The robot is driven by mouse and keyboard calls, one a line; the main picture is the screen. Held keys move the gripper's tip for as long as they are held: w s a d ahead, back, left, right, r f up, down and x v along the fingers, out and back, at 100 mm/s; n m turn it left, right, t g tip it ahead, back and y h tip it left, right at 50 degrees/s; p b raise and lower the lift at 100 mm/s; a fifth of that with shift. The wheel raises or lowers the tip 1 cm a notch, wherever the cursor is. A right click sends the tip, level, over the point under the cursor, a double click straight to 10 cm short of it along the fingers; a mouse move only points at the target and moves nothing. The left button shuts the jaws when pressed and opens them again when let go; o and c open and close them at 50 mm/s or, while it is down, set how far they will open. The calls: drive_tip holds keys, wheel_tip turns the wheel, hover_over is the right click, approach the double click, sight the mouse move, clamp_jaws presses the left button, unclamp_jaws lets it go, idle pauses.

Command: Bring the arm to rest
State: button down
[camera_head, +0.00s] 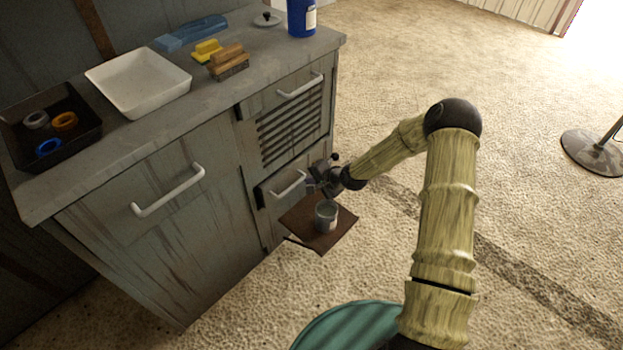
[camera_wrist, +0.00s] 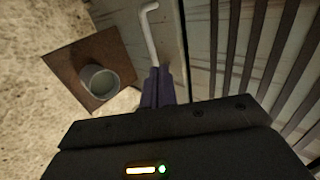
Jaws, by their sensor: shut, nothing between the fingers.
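My arm (camera_head: 445,210) is stretched out in front of the cabinet, bent at the elbow. My gripper (camera_head: 314,184) is beside the lower drawer front, close to its white handle (camera_head: 289,184). In the wrist view the fingers of my gripper (camera_wrist: 157,84) are shut together and hold nothing. The white handle (camera_wrist: 150,32) shows just beyond the fingertips; I cannot tell if they touch it. A grey cup (camera_head: 326,215) stands on a brown board (camera_head: 308,235) below my gripper. Both show left of the fingers in the wrist view, the cup (camera_wrist: 100,83) upright on the board (camera_wrist: 122,52).
The cabinet top (camera_head: 215,92) holds a black tray (camera_head: 92,135) with several rings, a white tray (camera_head: 125,98), a brush (camera_head: 229,62), a yellow sponge (camera_head: 207,50) and a blue container (camera_head: 301,18). A stand base (camera_head: 592,152) is at the right. The carpet (camera_head: 540,110) between is clear.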

idle(0.5)
drive_tip(key=s+d+r+n+g+h, duration=0.25)
drive_tip(key=s+d+r+n, duration=0.3)
drive_tip(key=s+r, duration=0.7)
drive_tip(key=s+d+r+n+g+h, duration=0.2)
drive_tip(key=s+d+r+n+h, duration=0.2)
drive_tip(key=s+d+r, duration=0.85)
drive_tip(key=s+a+r+p, duration=0.1)
drive_tip(key=a+r+p, duration=0.1)
drive_tip(key=r+p, duration=0.9)
drive_tip(key=s+a+r+p, duration=0.2)
drive_tip(key=a+r+p, duration=0.1)
drive_tip(key=r+p, duration=0.9)
drive_tip(key=p, duration=0.2)
drive_tip(key=shift+a+p, duration=0.3)
drive_tip(key=shift+a, duration=0.05)
